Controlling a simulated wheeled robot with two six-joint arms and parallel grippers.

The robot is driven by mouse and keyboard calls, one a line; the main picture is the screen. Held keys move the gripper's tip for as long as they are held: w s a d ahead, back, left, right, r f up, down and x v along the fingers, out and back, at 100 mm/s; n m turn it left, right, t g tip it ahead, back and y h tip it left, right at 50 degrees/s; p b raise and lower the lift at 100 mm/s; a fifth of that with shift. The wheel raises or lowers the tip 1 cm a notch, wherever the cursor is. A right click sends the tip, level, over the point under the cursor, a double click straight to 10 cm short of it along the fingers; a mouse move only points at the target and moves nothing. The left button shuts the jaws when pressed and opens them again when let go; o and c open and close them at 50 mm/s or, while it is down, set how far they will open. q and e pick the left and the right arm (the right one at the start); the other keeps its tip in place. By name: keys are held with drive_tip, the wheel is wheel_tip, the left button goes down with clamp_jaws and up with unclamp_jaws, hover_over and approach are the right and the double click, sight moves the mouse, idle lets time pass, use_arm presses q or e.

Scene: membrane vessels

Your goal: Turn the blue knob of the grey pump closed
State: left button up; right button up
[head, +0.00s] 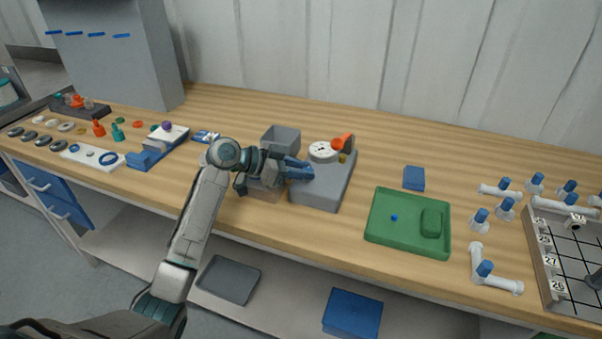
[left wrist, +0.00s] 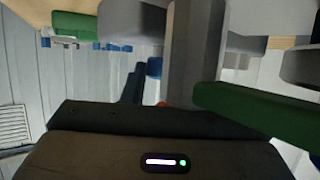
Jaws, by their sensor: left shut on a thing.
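The grey pump (head: 322,191) stands on the bench in the middle of the head view. It has a white round dial (head: 323,151) on top and an orange handle (head: 342,142) at its back. My left gripper (head: 297,168) reaches in from the left, level with the pump's left side, and is shut on the blue knob (head: 306,172). The fingers cover much of the knob, so its turn angle cannot be read. In the left wrist view the grip itself is not clear. My right gripper is not in view.
A green tray (head: 378,235) and a blue block (head: 414,178) lie to the right. Farther right are white pipe fittings (head: 477,262) and a numbered grid board (head: 546,262). Small parts fill the left end.

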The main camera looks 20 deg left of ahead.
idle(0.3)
use_arm(q)
drive_tip(key=o, duration=1)
